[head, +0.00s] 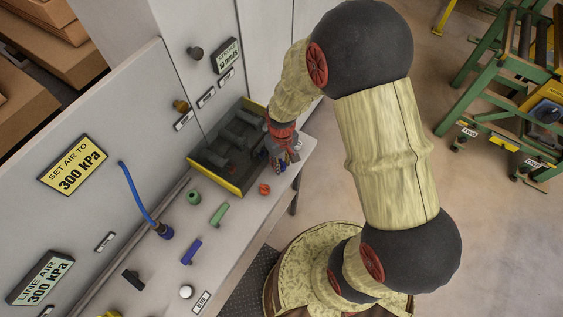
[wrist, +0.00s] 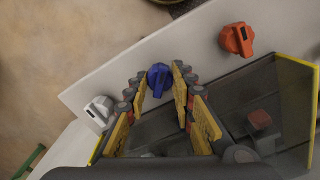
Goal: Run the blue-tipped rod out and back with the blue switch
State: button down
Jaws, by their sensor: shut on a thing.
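The blue switch (wrist: 158,76) is a blue knob on the pale bench edge in the wrist view. My gripper (wrist: 160,88) has its yellow-padded fingers on either side of it and is shut on it. In the head view my gripper (head: 284,150) is at the bench's right end, beside the yellow-edged tray (head: 216,181), and mostly covers the switch. Grey cylinders (head: 232,142) lie in the tray. A red-tipped piece (wrist: 260,118) shows there in the wrist view. I cannot make out the blue-tipped rod in either view.
An orange knob (wrist: 237,40) and a white knob (wrist: 98,112) flank the blue one. Green (head: 219,214) and blue (head: 191,250) handles and a blue hose (head: 135,190) are further left on the bench. A green roller stand (head: 487,100) is at right, with open floor between.

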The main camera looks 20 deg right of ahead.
jog(key=n, duration=0.4)
jog(key=shift+n, duration=2.1)
jog(key=c, duration=1.5)
grip_release()
notch_tip(320, 180, up, 12)
